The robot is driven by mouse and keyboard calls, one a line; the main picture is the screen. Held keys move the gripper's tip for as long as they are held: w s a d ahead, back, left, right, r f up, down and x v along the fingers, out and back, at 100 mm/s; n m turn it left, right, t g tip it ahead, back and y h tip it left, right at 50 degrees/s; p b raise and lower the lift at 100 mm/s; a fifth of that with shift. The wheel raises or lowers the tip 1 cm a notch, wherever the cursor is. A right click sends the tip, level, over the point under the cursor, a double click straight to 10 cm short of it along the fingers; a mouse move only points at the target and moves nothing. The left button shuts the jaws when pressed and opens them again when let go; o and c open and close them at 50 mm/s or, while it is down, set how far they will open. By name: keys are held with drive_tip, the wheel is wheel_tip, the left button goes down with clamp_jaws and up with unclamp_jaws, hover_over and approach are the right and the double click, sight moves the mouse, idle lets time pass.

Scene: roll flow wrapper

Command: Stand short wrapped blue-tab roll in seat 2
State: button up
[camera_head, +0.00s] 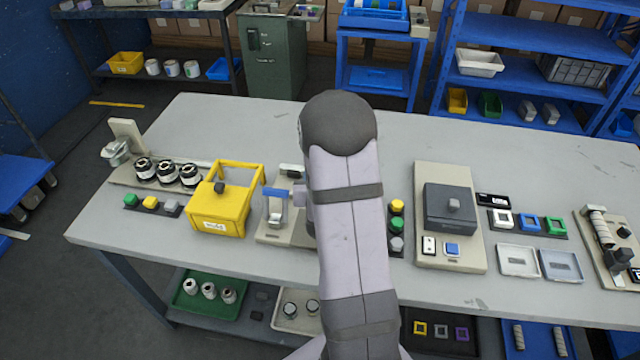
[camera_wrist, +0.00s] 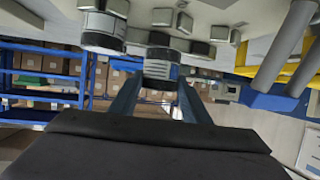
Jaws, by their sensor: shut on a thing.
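In the wrist view my gripper (camera_wrist: 160,98) is shut on a short roll (camera_wrist: 161,70) with a dark top and a pale and blue band. I take it for the short wrapped blue-tab roll; its tab cannot be made out. In the head view my arm hides the gripper and this roll. Several black and white cylinders (camera_head: 162,171) stand in a row on a beige base at the table's left; I cannot tell which place is seat 2. Dark-ended cylinders (camera_wrist: 104,30) show at the top left of the wrist view, apart from the held roll.
A yellow open-framed box (camera_head: 221,213) stands right of that row, beside a beige fixture with a blue bar (camera_head: 277,193). Coloured buttons (camera_head: 149,203) lie in front of the row. A dark grey unit (camera_head: 450,208) sits right of my arm. The table's back (camera_head: 240,125) is clear.

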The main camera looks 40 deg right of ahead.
drive_tip(key=shift+f, duration=2.1)
drive_tip(key=shift+f, duration=0.2)
drive_tip(key=o, duration=1.1)
drive_tip(key=shift+r, duration=0.15)
